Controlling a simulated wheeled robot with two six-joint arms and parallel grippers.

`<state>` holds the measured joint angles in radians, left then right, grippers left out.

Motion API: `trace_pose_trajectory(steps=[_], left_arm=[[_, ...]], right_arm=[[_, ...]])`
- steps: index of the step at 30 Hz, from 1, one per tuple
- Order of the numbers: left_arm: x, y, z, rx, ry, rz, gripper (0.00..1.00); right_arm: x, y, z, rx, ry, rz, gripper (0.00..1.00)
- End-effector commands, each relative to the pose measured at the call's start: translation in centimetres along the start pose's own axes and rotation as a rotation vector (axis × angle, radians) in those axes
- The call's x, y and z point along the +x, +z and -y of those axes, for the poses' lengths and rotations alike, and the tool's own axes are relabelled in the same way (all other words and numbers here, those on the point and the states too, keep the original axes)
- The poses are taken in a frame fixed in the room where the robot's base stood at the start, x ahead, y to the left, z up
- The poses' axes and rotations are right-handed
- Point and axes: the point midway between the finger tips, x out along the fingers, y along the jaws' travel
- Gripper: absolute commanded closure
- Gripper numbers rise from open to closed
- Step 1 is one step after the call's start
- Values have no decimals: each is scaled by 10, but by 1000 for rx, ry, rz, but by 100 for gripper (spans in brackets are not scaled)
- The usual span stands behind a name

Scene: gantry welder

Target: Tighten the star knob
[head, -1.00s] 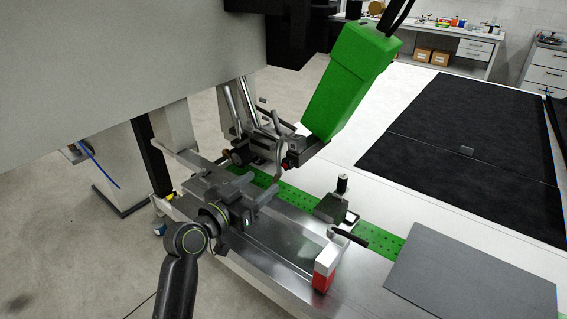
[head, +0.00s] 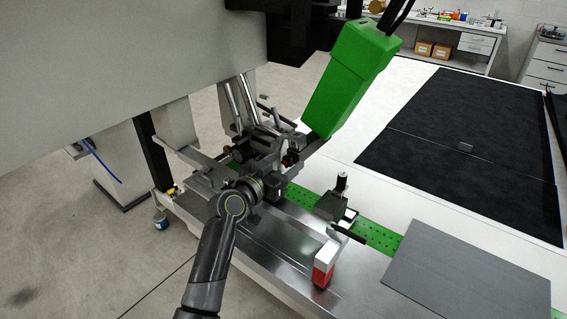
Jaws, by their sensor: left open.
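My left gripper (head: 268,160) is at the clamp and slide mechanism (head: 262,136) below the green welding head (head: 350,78). Its wrist and dark arm come up from the bottom of the view. The gripper is open, but its fingers blend into the grey metal parts. A small dark knob with a red part (head: 289,160) sits just right of the fingers, at the lower end of the green head. I cannot make out its star shape or tell whether the fingers are around it or beside it. My right gripper is not in view.
A green perforated strip (head: 375,236) runs along the metal bed (head: 265,235). A small fixture with a black-topped post (head: 341,184) and a red and white block (head: 325,265) stand on the bed. A grey plate (head: 465,280) lies at right. The grey gantry beam (head: 130,70) hangs at upper left.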

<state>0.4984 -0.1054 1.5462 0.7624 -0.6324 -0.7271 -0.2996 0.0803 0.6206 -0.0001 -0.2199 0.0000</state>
Motion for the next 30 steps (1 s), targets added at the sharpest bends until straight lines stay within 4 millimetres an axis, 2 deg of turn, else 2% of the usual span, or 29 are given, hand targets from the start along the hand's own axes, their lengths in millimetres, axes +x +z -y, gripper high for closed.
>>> trace_pose_trajectory(steps=[2, 12, 17, 24, 30], left_arm=[[0, 0, 0, 0, 0, 0, 43], [0, 0, 0, 0, 0, 0, 88], [0, 2, 0, 19, 0, -1, 88], [0, 5, 0, 151, 0, -4, 88], [0, 2, -1, 234, 0, -2, 88]], right_arm=[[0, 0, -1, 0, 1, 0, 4], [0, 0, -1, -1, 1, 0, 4], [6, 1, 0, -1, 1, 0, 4], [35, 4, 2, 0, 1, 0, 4], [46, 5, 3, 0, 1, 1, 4]])
